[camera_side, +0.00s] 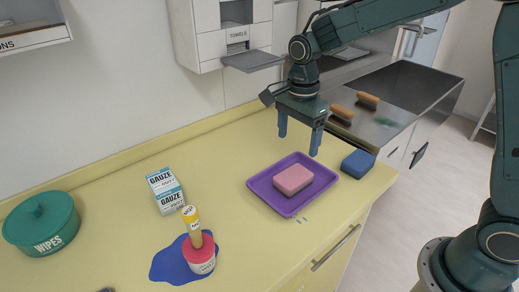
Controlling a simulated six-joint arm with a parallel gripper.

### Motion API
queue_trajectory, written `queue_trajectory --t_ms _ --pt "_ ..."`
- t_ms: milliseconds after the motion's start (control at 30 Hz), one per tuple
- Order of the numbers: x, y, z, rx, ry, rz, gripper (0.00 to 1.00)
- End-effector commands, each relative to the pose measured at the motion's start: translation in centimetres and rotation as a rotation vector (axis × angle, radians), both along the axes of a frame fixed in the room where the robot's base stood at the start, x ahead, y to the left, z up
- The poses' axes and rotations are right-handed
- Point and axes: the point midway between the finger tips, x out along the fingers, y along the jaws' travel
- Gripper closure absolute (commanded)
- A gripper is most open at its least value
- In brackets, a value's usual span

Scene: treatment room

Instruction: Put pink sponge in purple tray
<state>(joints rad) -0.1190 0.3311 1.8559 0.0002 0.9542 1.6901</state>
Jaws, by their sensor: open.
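The pink sponge (293,179) lies inside the purple tray (265,190), near its middle, on the yellow counter. My gripper (299,144) is open and empty above the back part of the tray, its two blue fingers pointing down. It is apart from the sponge.
A blue sponge or block (358,163) lies just right of the tray. To the left are a gauze box (165,190), a red-and-yellow item (199,248) on a blue patch (170,265), and a green wipes tub (42,226). A towel dispenser (235,35) hangs behind. The counter between tray and gauze is clear.

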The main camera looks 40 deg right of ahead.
Motion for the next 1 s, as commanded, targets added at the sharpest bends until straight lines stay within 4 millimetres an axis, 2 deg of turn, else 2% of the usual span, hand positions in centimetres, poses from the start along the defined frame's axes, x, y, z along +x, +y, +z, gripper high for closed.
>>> queue_trajectory --t_ms 667,867,1000 --pt "-0.1 0.0 0.3 0.000 -0.002 0.004 0.20" --pt "-1.0 -0.4 1.6 0.002 -0.024 0.070 0.20" --pt "-2.5 -0.9 3.4 0.001 -0.062 0.180 0.20"
